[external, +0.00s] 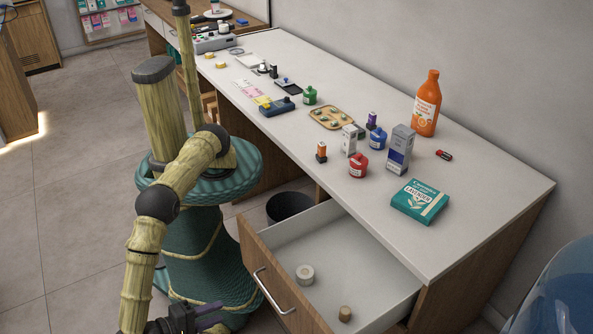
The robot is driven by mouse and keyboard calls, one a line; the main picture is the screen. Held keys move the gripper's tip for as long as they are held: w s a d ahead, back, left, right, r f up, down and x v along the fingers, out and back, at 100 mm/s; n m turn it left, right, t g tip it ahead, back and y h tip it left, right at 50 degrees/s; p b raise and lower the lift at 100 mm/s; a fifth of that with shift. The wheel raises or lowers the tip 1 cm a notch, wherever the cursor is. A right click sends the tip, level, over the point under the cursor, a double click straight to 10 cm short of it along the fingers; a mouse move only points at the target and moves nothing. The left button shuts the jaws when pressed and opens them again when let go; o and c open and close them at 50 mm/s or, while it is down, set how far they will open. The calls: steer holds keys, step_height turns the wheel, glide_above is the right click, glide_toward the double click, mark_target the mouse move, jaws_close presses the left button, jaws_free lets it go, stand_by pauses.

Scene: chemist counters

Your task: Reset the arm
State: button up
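My arm, with bamboo-like links, hangs down on the left of the picture from my green woven base. My gripper (192,318) is at the bottom edge, dark with a purplish part, left of the open drawer (330,240) and apart from its front. The frame's edge cuts off part of the gripper. Its fingers are too small and dark to tell whether they are open or shut. I see nothing clearly held in it.
The pulled-out drawer holds a pale roll (305,274) and a cork-like piece (345,313). The white counter (480,210) carries an orange bottle (427,105), a teal box (419,201) and several small jars. A dark bin (289,206) stands under it. Floor at left is clear.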

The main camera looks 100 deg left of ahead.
steer(key=w+a+r+n+g+h+p, duration=0.1)
steer(key=w+a+r+n+g, duration=0.3)
steer(key=w+a+n, duration=0.5)
steer(key=w+a+r+n+g+h+p, duration=0.1)
steer(key=w+a+r+n+g, duration=0.35)
steer(key=n, duration=0.55)
steer(key=w+a+r+n+g+h, duration=0.1)
steer(key=w+a+r+n+h, duration=0.15)
steer(key=a+n, duration=0.4)
steer(key=w+a+r+n+g+h, duration=0.1)
steer(key=w+a+r+n+h, duration=0.15)
steer(key=a+n, duration=0.4)
steer(key=s+a+f+n+t+h+b, duration=0.1)
steer(key=s+a+n+t+h, duration=0.3)
steer(key=a, duration=0.7)
steer(key=s+a+f+n+g+b, duration=0.1)
steer(key=s+a+n, duration=0.1)
steer(key=a+n, duration=0.65)
step_height(320, 180, up, 14)
steer(key=a+m+p, duration=0.2)
steer(key=p, duration=1.2)
steer(key=shift+s+a+r, duration=0.15)
steer(key=shift+a+r, duration=0.1)
steer(key=shift+a, duration=0.1)
